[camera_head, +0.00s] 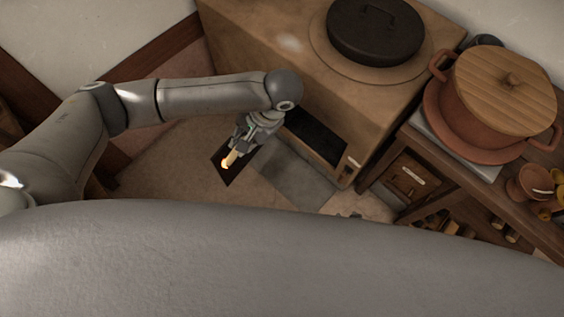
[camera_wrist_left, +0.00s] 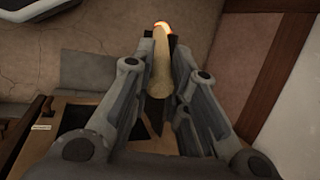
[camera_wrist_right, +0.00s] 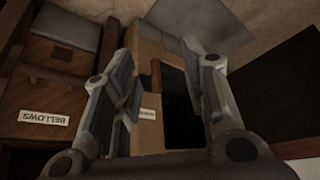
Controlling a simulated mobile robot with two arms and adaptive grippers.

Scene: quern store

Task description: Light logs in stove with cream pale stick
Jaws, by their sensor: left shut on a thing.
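The cream pale stick (camera_head: 233,156) is in the jaws of my left gripper (camera_head: 241,146), in front of the stove (camera_head: 255,55). Its tip glows orange, and the stick also shows between the fingers in the left wrist view (camera_wrist_left: 161,78). The stove's dark opening (camera_head: 314,133) is right of the left gripper, with the stick outside it. I cannot make out logs in the dark. Of my right gripper (camera_head: 352,215), only small grey tips show in the head view. In the right wrist view it is open and empty (camera_wrist_right: 158,55).
A dark lidded pan (camera_head: 375,30) sits on the stove top. A wooden stand at right bears a lidded terracotta pot (camera_head: 500,95) and has a drawer (camera_head: 404,183). A drawer label reads BELLOWS (camera_wrist_right: 43,117).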

